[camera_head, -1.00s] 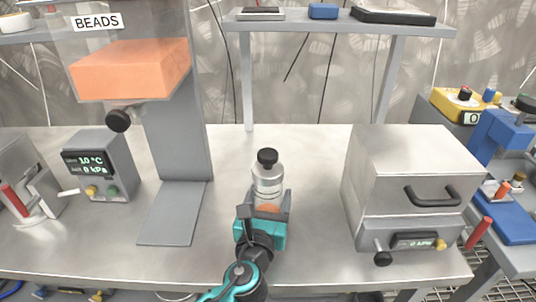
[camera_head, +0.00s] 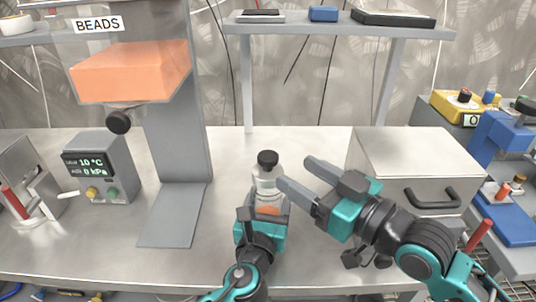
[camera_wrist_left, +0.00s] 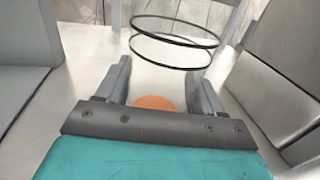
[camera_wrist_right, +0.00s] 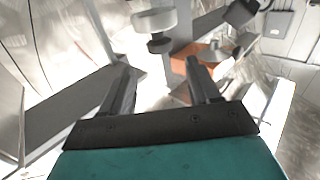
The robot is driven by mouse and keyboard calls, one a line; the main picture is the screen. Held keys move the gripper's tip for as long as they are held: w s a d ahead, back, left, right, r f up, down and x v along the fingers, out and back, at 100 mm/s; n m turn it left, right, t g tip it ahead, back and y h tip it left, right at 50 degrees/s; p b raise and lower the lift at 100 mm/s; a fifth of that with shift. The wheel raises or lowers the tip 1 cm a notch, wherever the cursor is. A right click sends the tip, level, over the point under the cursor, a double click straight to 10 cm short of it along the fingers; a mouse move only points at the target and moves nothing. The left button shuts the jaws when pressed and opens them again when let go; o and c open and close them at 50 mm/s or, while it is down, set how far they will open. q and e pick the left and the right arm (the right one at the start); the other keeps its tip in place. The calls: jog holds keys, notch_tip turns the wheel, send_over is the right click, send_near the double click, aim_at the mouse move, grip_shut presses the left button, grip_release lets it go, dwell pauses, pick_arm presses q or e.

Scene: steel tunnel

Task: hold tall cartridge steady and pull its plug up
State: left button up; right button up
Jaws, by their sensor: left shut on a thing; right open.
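The tall cartridge (camera_head: 265,183) is a clear upright cylinder with orange contents low in it and a black plug (camera_head: 268,157) on top. It stands on the bench. My left gripper (camera_head: 264,207) is shut around its lower part; the left wrist view shows the orange contents (camera_wrist_left: 153,103) between the fingers and dark rings above. My right gripper (camera_head: 293,173) is open and empty, just right of the cartridge's upper part, its fingers pointing left and slightly below the plug. In the right wrist view the plug (camera_wrist_right: 160,45) appears inverted, beyond the fingertips.
A bead dispenser with an orange hopper (camera_head: 130,72) stands to the left on a grey stand. A small display box (camera_head: 100,168) is farther left. A steel box with a handle (camera_head: 420,160) stands right, partly behind my right arm. Bench behind the cartridge is clear.

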aim_at(275, 160)
jog(key=x, duration=0.8)
jog(key=shift+w+a, duration=0.15)
jog(key=shift+w, duration=0.05)
jog(key=shift+f, duration=0.1)
grip_shut()
